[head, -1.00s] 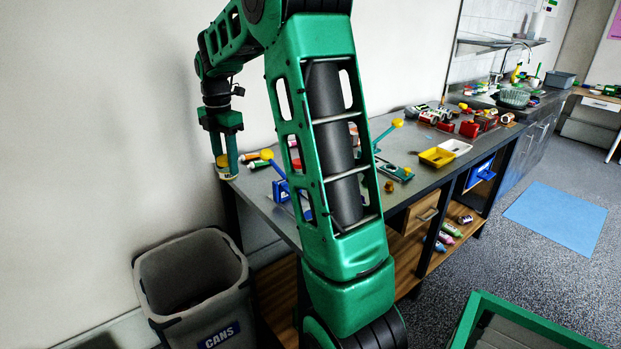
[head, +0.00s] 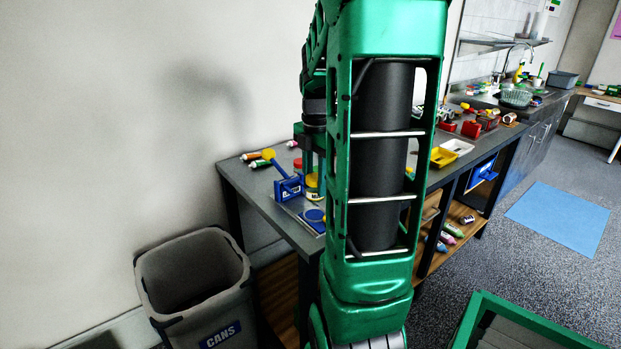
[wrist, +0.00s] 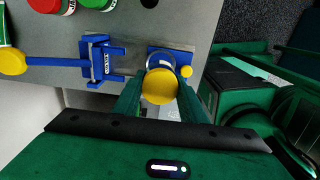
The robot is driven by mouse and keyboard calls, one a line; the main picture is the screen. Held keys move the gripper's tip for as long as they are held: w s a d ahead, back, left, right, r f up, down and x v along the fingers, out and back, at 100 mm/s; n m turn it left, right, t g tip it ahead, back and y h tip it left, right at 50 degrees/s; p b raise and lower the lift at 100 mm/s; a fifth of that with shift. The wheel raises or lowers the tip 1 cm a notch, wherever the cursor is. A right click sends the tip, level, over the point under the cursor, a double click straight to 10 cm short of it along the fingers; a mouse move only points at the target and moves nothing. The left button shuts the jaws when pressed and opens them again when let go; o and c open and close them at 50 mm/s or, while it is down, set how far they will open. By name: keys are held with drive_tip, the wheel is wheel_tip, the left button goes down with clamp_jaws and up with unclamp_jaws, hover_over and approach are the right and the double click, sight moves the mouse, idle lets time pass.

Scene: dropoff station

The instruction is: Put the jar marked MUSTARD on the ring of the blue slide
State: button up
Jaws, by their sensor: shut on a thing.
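My gripper (wrist: 160,98) is shut on a jar with a yellow lid (wrist: 161,86); its label cannot be read. In the head view my gripper (head: 313,160) and the jar (head: 312,185) are partly hidden by my arm. A blue base with a pale ring-like arc (wrist: 160,58) and a small yellow knob lies under and just beyond the jar in the wrist view. The jar covers part of it, and I cannot tell whether they touch. Beside it stands a labelled blue bracket (wrist: 101,62) with a long yellow-ended lever; this bracket also shows in the head view (head: 289,188).
Several jars or tubes lie at the back left of the grey table (head: 240,180). A grey CANS bin (head: 195,285) stands below its left end. Yellow and white trays (head: 455,147) and red items are farther right. My arm hides the table's middle.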

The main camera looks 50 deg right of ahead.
sight(315, 197)
drive_tip(key=shift+f, duration=2.7)
drive_tip(key=o, duration=1.3)
drive_tip(key=shift+c, duration=0.2)
drive_tip(key=shift+r, duration=0.1)
drive_tip(key=shift+r, duration=3.5)
